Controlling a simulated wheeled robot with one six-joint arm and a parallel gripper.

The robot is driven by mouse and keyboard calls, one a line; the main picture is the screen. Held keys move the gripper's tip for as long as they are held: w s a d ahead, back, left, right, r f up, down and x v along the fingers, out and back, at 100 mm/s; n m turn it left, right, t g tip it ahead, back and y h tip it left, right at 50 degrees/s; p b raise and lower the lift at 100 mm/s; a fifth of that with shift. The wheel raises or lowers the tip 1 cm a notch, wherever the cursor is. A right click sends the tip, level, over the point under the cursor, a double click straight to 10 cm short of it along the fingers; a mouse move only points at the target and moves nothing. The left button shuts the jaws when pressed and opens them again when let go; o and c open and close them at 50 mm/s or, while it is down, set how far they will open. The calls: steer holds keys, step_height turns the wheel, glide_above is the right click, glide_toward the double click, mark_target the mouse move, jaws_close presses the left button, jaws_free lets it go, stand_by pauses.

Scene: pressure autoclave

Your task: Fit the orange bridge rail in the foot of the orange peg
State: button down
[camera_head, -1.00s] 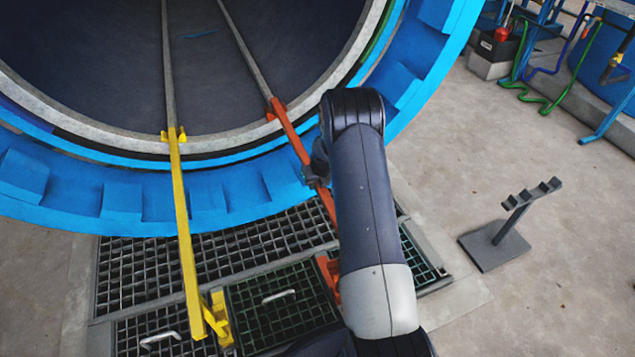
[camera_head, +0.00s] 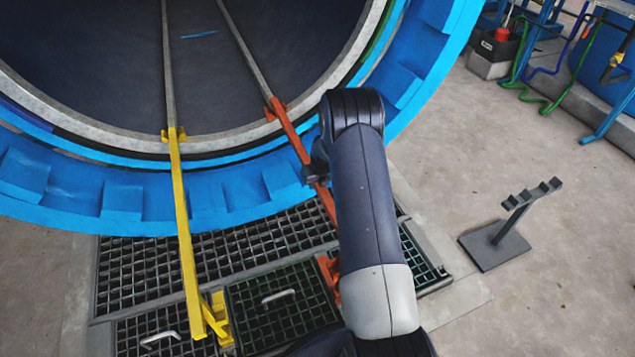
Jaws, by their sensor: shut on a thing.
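The orange bridge rail (camera_head: 292,133) slopes from the rim of the blue vessel down toward the grating. Its upper end is at the orange bracket (camera_head: 274,108) on the vessel's lip, in line with a grey inner rail. My gripper (camera_head: 316,176) is shut on the orange rail near its middle, partly hidden by my arm. An orange piece (camera_head: 329,268), likely the orange peg with its foot, shows at the grating just left of my arm. The rail's lower end is hidden behind my arm, so I cannot tell whether it sits in the foot.
A yellow rail (camera_head: 186,235) runs from the vessel's lip to a yellow peg (camera_head: 218,318) on the left. Floor gratings (camera_head: 150,268) lie below the vessel. A dark stand (camera_head: 500,240) is on the floor to the right, with clear concrete around it.

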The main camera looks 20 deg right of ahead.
steer(key=shift+f+b, duration=1.05)
steer(key=shift+f, duration=0.45)
steer(key=c, duration=1.3)
jaws_free()
steer(key=shift+o, duration=1.2)
steer(key=shift+s, duration=0.1)
steer(key=p+v, duration=0.2)
steer(key=v, duration=0.8)
steer(key=shift+r+p, duration=0.4)
steer(key=shift+f, duration=0.1)
